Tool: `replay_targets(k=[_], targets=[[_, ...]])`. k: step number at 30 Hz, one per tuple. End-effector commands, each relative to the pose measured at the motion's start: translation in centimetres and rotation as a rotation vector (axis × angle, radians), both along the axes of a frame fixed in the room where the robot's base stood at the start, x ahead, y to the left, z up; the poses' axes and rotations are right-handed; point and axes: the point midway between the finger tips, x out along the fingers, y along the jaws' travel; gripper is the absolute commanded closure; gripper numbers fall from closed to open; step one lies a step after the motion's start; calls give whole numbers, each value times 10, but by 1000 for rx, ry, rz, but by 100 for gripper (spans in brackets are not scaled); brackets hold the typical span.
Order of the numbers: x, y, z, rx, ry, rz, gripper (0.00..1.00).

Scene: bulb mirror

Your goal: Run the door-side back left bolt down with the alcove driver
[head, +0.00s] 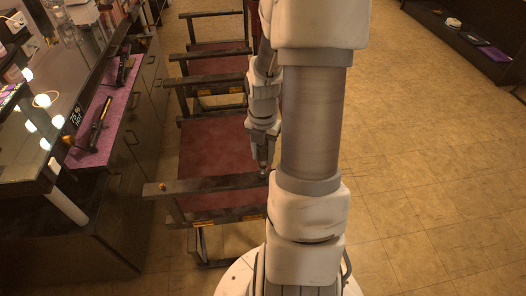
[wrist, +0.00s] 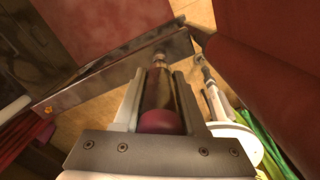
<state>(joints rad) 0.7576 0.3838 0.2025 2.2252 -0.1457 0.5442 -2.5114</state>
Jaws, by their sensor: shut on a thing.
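My gripper (wrist: 160,78) is shut on a driver (wrist: 158,96) with a dark shaft and a dark red rounded end. Its narrow tip points at the right part of a dark wooden rail (wrist: 100,84). In the head view my gripper (head: 264,145) hangs nose down over the right end of the nearest chair's rail (head: 215,184). A small orange-brass bolt head (head: 163,186) sits at the rail's left end; it also shows in the wrist view (wrist: 47,110). Any bolt under the tip is hidden, and I cannot tell whether the tip touches.
Dark-framed chairs with red seats (head: 210,150) stand in a row. At left a counter has a purple mat (head: 78,158) with a dark tool (head: 100,122), a small sign (head: 75,118) and bulbs by a mirror. Tiled floor (head: 430,180) at right is clear. A dark shelf (head: 460,40) stands far right.

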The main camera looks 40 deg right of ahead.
Motion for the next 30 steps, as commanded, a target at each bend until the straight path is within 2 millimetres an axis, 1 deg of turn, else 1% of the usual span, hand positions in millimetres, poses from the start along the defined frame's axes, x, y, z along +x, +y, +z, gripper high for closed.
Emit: replay_targets(k=[30], targets=[[-1,1,-7,2,1,1,100]])
